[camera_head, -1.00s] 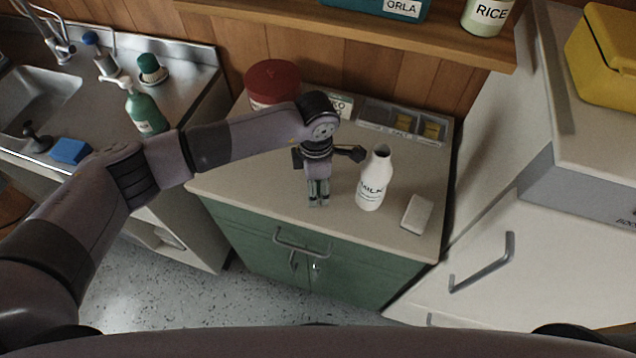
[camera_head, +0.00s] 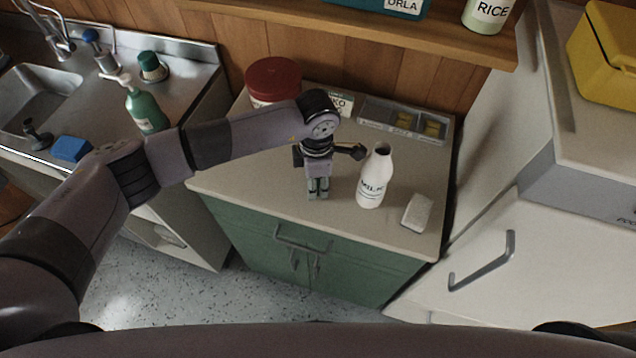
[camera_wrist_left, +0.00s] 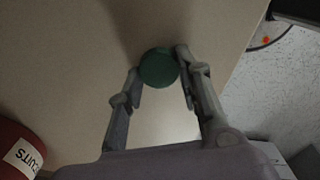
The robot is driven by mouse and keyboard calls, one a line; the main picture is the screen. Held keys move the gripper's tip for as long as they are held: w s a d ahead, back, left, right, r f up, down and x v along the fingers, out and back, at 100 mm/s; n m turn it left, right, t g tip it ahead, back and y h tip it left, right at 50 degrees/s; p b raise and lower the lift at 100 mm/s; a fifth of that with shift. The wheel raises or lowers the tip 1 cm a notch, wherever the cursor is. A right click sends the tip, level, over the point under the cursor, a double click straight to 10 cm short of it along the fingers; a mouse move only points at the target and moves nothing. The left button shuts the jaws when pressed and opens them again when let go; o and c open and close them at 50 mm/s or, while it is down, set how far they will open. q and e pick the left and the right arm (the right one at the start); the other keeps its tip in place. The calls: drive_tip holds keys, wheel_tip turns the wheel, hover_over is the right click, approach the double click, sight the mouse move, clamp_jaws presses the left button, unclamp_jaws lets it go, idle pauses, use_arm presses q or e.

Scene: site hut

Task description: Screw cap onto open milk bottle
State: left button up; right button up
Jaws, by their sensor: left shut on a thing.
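The milk bottle (camera_head: 373,178) is white, open at the top, and stands upright on the beige counter of the green cabinet. My left gripper (camera_head: 318,195) points down at the counter, to the left of the bottle and apart from it. In the left wrist view, the gripper (camera_wrist_left: 160,75) is shut on a round green cap (camera_wrist_left: 159,68), held between the fingertips over or at the counter. I cannot tell whether the cap touches the counter. In the head view the cap is hidden or too small to make out. My right gripper is not in view.
A white block (camera_head: 416,212) lies right of the bottle. A red-lidded tub (camera_head: 273,80) and a sectioned tray (camera_head: 403,120) stand at the back. A sink with a green soap bottle (camera_head: 146,110) is at left. The wooden shelf (camera_head: 370,30) overhangs the back.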

use_arm(q)
drive_tip(key=shift+r, duration=0.15)
wheel_tip(320, 180, up, 20)
drive_tip(key=b, duration=0.5)
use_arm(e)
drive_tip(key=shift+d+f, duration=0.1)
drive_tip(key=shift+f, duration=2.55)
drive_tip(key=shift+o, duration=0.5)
